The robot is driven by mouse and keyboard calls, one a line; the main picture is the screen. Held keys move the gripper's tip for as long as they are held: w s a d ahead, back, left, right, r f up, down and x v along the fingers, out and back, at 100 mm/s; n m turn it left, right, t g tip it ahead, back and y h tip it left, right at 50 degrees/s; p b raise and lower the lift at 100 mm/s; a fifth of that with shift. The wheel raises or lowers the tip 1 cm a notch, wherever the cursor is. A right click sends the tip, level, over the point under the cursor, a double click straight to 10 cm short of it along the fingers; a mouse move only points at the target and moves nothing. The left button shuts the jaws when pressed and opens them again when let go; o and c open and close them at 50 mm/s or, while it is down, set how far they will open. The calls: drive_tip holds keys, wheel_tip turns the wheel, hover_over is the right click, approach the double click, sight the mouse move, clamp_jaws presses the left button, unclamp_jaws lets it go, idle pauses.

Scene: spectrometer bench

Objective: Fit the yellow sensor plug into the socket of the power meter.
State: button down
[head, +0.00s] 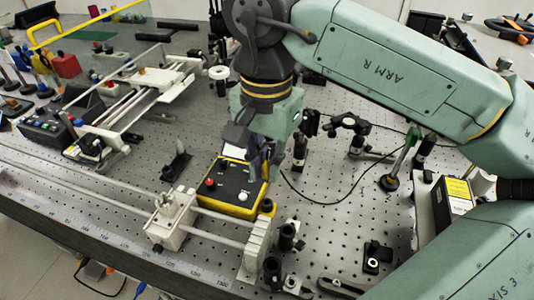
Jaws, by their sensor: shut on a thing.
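The power meter appears to be the black box with yellow edges (228,190), lying on the perforated bench with a red knob and a white knob on top. My gripper (262,165) points down at the box's back right side, very close to it; I cannot tell whether they touch. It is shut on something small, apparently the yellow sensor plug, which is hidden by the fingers. A black cable (312,201) loops over the bench from beside the gripper toward the right. The socket cannot be made out.
A white rail carriage (170,222) on rods stands in front of the box. Black posts (288,237) stand at its front right. A post (300,150) stands close right of my gripper. A yellow-black box (453,205) is at right. Bare bench lies around the cable.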

drive_tip(key=shift+s, duration=0.1)
drive_tip(key=b, duration=0.3)
hover_over(266, 209)
drive_tip(key=w, duration=0.1)
drive_tip(key=shift+d+f, duration=0.1)
drive_tip(key=shift+f, duration=2.3)
drive_tip(key=shift+f+b, duration=0.2)
drive_tip(key=shift+b, duration=0.1)
drive_tip(key=shift+f+b, duration=0.9)
drive_tip(key=shift+f, duration=0.2)
drive_tip(key=shift+s+f+b, duration=0.15)
drive_tip(key=shift+b, duration=0.15)
